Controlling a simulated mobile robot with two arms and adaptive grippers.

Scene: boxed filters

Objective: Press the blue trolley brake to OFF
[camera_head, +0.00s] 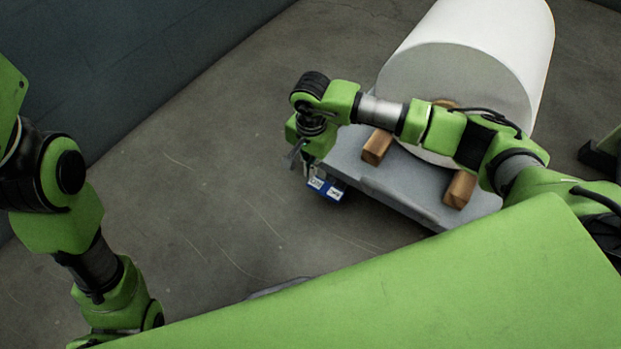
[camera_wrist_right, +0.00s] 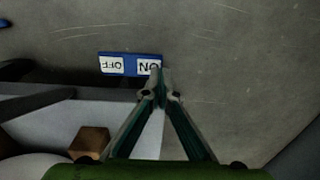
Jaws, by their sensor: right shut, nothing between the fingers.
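The blue trolley brake (camera_head: 326,189) is a small blue plate with two white labels at the near left corner of the grey trolley (camera_head: 395,189). In the right wrist view the brake (camera_wrist_right: 130,54) appears upside down, with OFF on the left and ON on the right. My right gripper (camera_wrist_right: 161,74) is shut and empty, its fingertips at the lower right end of the ON label. I cannot tell whether they touch it. In the head view my right wrist hangs above the brake and hides most of the fingers. My left arm shows at the left, its gripper out of view.
A large white roll (camera_head: 455,95) lies on the trolley. Wooden blocks (camera_head: 376,147) (camera_head: 460,189) sit at its near end. The concrete floor (camera_head: 215,190) left of the trolley is clear. A dark wall (camera_head: 110,60) stands at the upper left.

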